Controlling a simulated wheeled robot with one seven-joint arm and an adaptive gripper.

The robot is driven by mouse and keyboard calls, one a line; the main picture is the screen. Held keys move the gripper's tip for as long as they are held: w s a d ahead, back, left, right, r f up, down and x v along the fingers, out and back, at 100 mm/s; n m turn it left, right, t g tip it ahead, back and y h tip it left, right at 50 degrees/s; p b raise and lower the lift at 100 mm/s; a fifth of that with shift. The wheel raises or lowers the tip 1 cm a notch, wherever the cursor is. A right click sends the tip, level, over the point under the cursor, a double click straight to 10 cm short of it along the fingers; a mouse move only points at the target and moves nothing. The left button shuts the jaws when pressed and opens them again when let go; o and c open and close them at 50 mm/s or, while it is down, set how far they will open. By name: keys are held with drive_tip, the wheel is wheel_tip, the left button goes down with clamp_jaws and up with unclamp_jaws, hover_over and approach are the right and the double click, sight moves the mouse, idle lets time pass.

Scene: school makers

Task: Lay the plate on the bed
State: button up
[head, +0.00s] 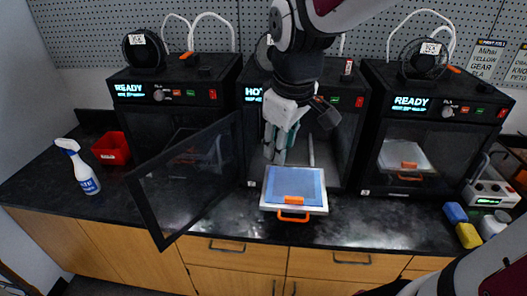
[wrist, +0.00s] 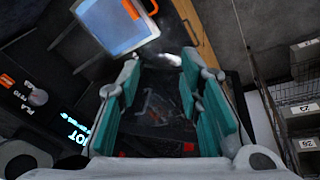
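A light-blue square plate (head: 295,183) with an orange tab lies flat on a pale bed (head: 265,203) with an orange front handle. The bed sticks out of the middle printer (head: 345,120). In the wrist view the blue plate (wrist: 118,22) shows at the top left, and its far edge is cut off. My gripper (head: 275,150) is in front of the middle printer's opening, above and behind the plate, apart from it. In the wrist view its teal-padded fingers (wrist: 152,90) are spread with nothing held between them.
The middle printer's dark door (head: 185,185) stands open to the left, beside my arm. The display reads HOT. Printers reading READY stand left (head: 170,100) and right (head: 430,115). A spray bottle (head: 80,168) and red bin (head: 112,148) are left; sponges (head: 468,235) are right.

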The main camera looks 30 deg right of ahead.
drive_tip(key=s+a+r+m+t, duration=0.1)
drive_tip(key=s+a+r+m, duration=0.1)
drive_tip(key=s, duration=0.3)
drive_tip(key=s+a+r+m+t+y, duration=0.1)
drive_tip(key=s+a+r+m, duration=0.1)
drive_tip(key=s+a, duration=0.2)
drive_tip(key=shift+s+r+m+t, duration=0.15)
drive_tip(key=shift+s+m+t, duration=0.2)
drive_tip(key=shift+s, duration=0.8)
